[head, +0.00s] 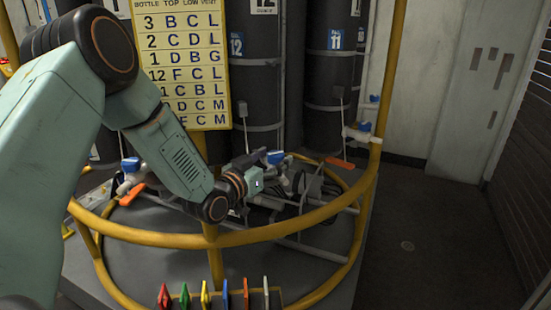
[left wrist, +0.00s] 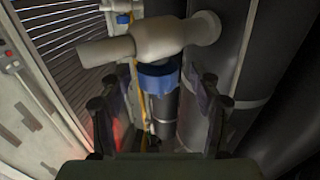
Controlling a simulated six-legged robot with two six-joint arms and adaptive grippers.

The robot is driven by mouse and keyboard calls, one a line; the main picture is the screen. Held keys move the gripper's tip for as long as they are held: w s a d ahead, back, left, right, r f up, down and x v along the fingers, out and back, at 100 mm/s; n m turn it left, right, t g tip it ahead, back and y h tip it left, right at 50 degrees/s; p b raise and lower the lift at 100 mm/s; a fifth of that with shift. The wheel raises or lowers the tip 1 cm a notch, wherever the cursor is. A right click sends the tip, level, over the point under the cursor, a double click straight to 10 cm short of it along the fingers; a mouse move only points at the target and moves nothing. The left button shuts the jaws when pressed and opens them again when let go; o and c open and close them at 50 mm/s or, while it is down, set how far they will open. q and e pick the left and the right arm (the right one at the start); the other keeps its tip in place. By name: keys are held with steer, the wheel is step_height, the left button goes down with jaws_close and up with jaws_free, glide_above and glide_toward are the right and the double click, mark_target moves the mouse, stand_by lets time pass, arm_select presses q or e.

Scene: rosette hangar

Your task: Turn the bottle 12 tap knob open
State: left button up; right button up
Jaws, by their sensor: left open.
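The bottle 12 cylinder (head: 237,85) is dark and carries a blue 12 label. A tap with a blue knob (head: 275,157) sits low in front of it, partly hidden by my left gripper (head: 287,182). In the left wrist view a white tap body (left wrist: 150,42) crosses the top, with a blue knob (left wrist: 158,80) under it. My left gripper is open there, its dark fingers (left wrist: 157,108) on either side of the view. The knob appears ahead of the gap between them; I cannot tell whether they touch it. My right gripper is out of view.
A yellow rail ring (head: 290,237) surrounds the bottles. Bottle 11 (head: 332,75) has its own blue-knobbed tap (head: 365,127) and orange handle (head: 340,163). Another blue knob (head: 130,164) is at left. A yellow chart (head: 185,60) hangs in front. Several coloured tags line the front. Floor at right is clear.

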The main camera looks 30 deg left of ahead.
arm_select(q)
steer(key=shift+w, duration=0.45)
steer(key=shift+w+d, duration=0.1)
steer(key=shift+w, duration=0.15)
steer(key=shift+w+d, duration=0.15)
steer(key=shift+d, duration=0.15)
steer(key=shift+a, duration=0.3)
steer(key=c, duration=0.3)
steer(key=shift+d, duration=0.2)
steer(key=c, duration=0.9)
